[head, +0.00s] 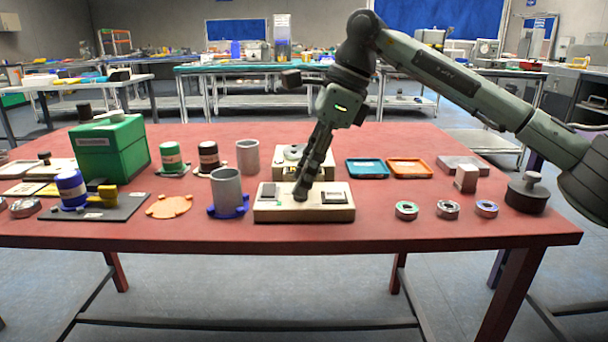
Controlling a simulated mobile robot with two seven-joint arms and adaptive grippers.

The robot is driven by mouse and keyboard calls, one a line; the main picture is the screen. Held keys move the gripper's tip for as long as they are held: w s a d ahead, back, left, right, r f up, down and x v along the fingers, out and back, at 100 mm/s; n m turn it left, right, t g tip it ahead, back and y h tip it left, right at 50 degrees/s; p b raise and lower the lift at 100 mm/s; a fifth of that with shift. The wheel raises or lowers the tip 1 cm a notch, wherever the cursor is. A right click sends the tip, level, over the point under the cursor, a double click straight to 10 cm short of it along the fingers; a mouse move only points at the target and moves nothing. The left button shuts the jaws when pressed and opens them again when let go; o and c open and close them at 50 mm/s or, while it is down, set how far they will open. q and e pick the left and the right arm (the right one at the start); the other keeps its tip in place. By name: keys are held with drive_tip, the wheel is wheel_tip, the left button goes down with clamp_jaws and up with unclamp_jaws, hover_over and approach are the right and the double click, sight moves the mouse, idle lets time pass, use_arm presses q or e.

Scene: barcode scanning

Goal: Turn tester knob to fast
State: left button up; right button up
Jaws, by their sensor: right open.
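The tester appears to be the low beige box (275,213) at the front middle of the red table. A dark panel (335,197) shows on its right half, and a grey panel with a small green mark is on its left half. My right gripper (302,192) comes down from above with its fingertips at the middle of the box's top. The fingers are open, but from this angle they look close together. The knob cannot be made out; the fingers may hide it. I cannot tell whether they touch it. My left gripper is not in view.
A second beige device (290,172) stands just behind. A grey cup with a blue base (228,190) stands close on the left. Blue (366,168) and orange (410,168) trays lie behind right. Several round parts (447,209) lie right, with free table between them and the box.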

drive_tip(key=shift+f, duration=0.1)
clamp_jaws()
idle(0.3)
